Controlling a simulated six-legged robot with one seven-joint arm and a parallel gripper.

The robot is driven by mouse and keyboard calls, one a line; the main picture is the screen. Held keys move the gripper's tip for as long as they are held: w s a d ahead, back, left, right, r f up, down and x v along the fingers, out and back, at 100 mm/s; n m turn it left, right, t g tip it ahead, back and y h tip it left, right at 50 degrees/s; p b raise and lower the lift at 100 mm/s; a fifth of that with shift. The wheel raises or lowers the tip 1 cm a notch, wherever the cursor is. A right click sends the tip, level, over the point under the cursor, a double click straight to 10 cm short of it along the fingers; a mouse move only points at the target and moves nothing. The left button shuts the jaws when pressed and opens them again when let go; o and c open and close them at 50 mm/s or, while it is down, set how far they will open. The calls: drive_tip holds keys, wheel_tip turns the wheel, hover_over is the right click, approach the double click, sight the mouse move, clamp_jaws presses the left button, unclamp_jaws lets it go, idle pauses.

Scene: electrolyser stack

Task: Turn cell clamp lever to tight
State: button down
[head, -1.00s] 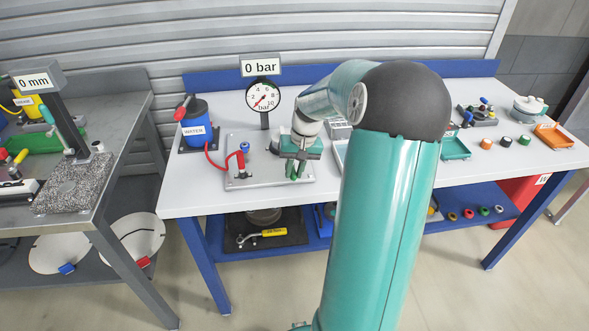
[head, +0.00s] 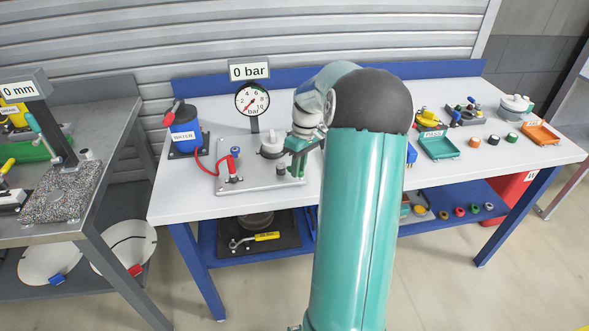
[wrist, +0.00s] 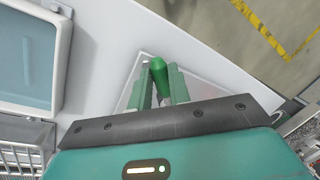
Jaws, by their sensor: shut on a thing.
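The cell clamp lever shows as a green handle (wrist: 157,70) in the wrist view, standing between the two green fingers of my gripper (wrist: 160,88). My gripper is shut on this handle. In the head view my gripper (head: 299,166) is at the right end of the grey base plate (head: 238,184), and its fingers largely hide the lever. I cannot read any tight mark.
A pressure gauge (head: 252,100) under a "0 bar" sign (head: 249,71) stands behind the plate. A blue water container (head: 186,130) with a red hose (head: 222,163) is to the left. A teal tray (head: 439,147) lies right of my arm.

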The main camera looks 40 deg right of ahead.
drive_tip(key=n, duration=0.1)
drive_tip(key=d+n, duration=0.1)
drive_tip(key=n, duration=0.1)
drive_tip(key=w+d+n, duration=0.1)
drive_tip(key=shift+w+d+r+n+g, duration=0.1)
drive_tip(key=shift+d+n+g, duration=0.15)
drive_tip(key=shift+n+g, duration=0.15)
drive_tip(key=shift+w+d+n+h, duration=0.15)
drive_tip(key=shift+w+d+n, duration=0.15)
drive_tip(key=shift+n, duration=0.3)
drive_tip(key=shift+w+d+n+h, duration=0.15)
drive_tip(key=shift+d+n, duration=0.1)
drive_tip(key=shift+n, duration=0.35)
drive_tip(key=shift+w+d+n+g, duration=0.35)
drive_tip(key=shift+w+n, duration=0.25)
drive_tip(key=shift+n, duration=0.7)
drive_tip(key=shift+d, duration=0.1)
drive_tip(key=c, duration=1.3)
unclamp_jaws()
drive_tip(key=shift+r, duration=0.1)
drive_tip(key=v, duration=1.3)
drive_tip(key=shift+a+r, duration=0.2)
drive_tip(key=shift+r, duration=0.15)
